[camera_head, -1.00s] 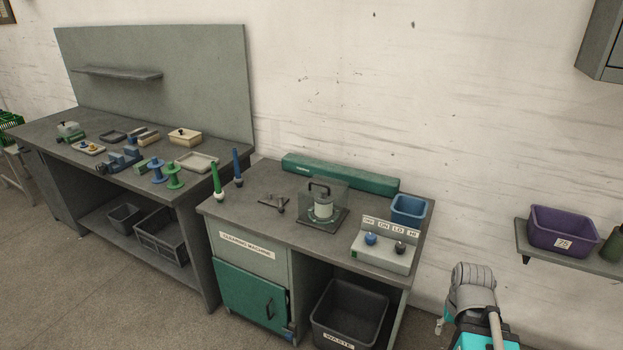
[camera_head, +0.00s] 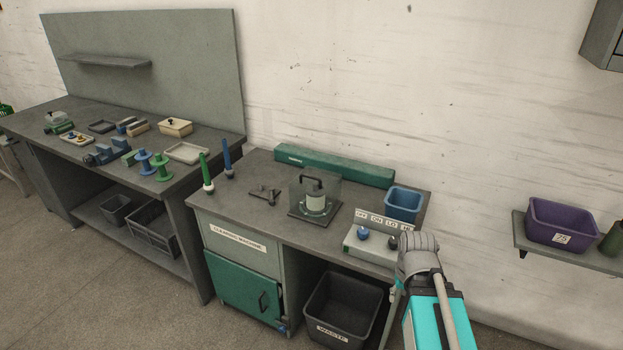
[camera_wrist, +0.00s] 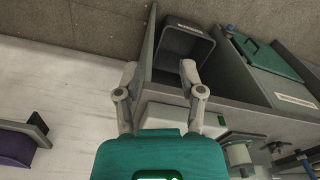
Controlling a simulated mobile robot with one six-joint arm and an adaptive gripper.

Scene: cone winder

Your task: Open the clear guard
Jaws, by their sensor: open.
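The clear guard (camera_head: 331,188) is a see-through box with a dark handle (camera_head: 312,180) on top. In the head view it stands over a pale cone (camera_head: 316,204) on a dark base, mid-bench, and looks closed. The pale cone also shows at the lower right of the wrist view (camera_wrist: 238,155). My gripper (camera_wrist: 158,72) is open and empty in the wrist view, its two fingers apart over the bench's front side. In the head view my arm is at the lower right, right of the guard and apart from it.
A green bar (camera_head: 335,166) lies along the back. Green and blue spindles stand left. A waste bin (camera_head: 342,306) sits below.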

